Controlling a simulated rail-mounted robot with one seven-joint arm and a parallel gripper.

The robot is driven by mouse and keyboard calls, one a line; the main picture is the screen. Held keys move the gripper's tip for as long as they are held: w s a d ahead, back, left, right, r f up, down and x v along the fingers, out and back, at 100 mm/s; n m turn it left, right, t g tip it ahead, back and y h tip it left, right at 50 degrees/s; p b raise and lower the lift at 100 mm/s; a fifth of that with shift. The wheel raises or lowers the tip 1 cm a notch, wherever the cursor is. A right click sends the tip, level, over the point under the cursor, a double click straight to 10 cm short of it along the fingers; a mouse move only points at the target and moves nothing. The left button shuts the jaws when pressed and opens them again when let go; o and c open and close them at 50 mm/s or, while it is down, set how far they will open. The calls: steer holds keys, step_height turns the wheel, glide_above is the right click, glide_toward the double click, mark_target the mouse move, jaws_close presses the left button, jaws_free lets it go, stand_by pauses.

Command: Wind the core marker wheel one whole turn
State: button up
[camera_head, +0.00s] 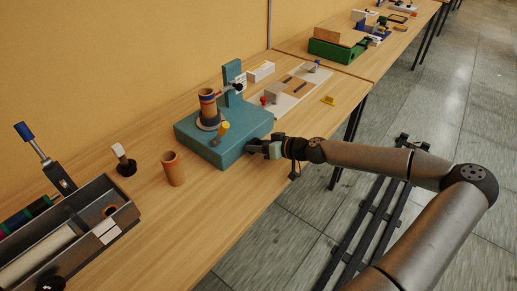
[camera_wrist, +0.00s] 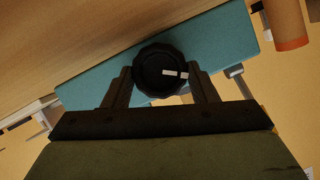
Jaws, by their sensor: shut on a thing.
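The core marker is a teal machine (camera_head: 190,129) on the wooden bench, with an upright column and an orange-brown core (camera_head: 208,108) standing on its black turntable. Its wheel is a black ribbed knob (camera_wrist: 150,66) in the wrist view, with white marks on its face right of centre. My gripper (camera_wrist: 160,74) is shut on the wheel, one finger on each side. In the head view my gripper (camera_head: 262,147) is at the machine's right front side, and it hides the wheel there.
A loose brown core (camera_head: 173,169) stands left of the machine, near a black-based stamp (camera_head: 123,161). A grey tray (camera_head: 121,219) of rolls is at the lower left. A white board (camera_head: 297,91) with small parts lies behind the machine. The floor lies beyond the bench's right edge.

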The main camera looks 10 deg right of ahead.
steer(key=m+g+y+b, duration=0.1)
steer(key=m+y+b, duration=0.1)
steer(key=m, duration=0.1)
steer(key=shift+w+d+f, duration=0.1)
steer(key=shift+d, duration=0.05)
steer(key=shift+m, duration=0.4)
stand_by(0.3)
steer(key=o, duration=1)
steer(key=shift+c, duration=0.2)
